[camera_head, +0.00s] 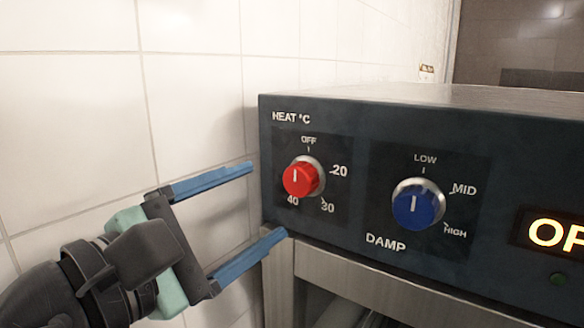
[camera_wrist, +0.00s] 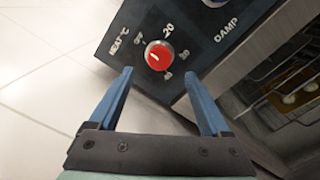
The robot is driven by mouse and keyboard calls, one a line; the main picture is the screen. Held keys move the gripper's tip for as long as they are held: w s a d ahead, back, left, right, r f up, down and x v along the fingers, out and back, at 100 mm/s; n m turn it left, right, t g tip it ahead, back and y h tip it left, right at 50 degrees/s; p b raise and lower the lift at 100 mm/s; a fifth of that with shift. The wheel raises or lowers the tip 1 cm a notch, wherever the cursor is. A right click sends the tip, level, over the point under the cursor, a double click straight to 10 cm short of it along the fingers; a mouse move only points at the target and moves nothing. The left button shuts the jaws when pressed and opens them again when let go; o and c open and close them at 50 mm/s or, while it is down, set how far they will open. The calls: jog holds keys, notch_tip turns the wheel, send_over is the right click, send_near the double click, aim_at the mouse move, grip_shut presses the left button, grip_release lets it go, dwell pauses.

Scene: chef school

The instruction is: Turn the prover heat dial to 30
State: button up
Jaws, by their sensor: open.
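The red heat dial (camera_head: 301,178) sits on the dark front panel under the label HEAT °C. Its marks read OFF at the top, 20 at the right, 30 at the lower right and 40 at the lower left. Its white pointer line points up toward OFF. My gripper (camera_head: 262,201) is open and empty, with its blue fingers apart, to the left of the dial and short of it. In the wrist view the red dial (camera_wrist: 159,55) lies ahead, between and beyond the fingertips (camera_wrist: 158,73), not touched.
A blue damp dial (camera_head: 418,204) with LOW, MID and HIGH marks is right of the heat dial, its pointer up. A lit display (camera_head: 556,233) is partly cut off. A white tiled wall (camera_head: 190,110) is at left. A rack (camera_wrist: 285,100) shows below the panel.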

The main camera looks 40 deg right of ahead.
aim_at(296, 183)
jog(key=p+x, duration=0.2)
jog(key=x, duration=0.6)
jog(key=shift+w, duration=0.1)
jog(key=shift+c, duration=0.2)
jog(key=c, duration=1.1)
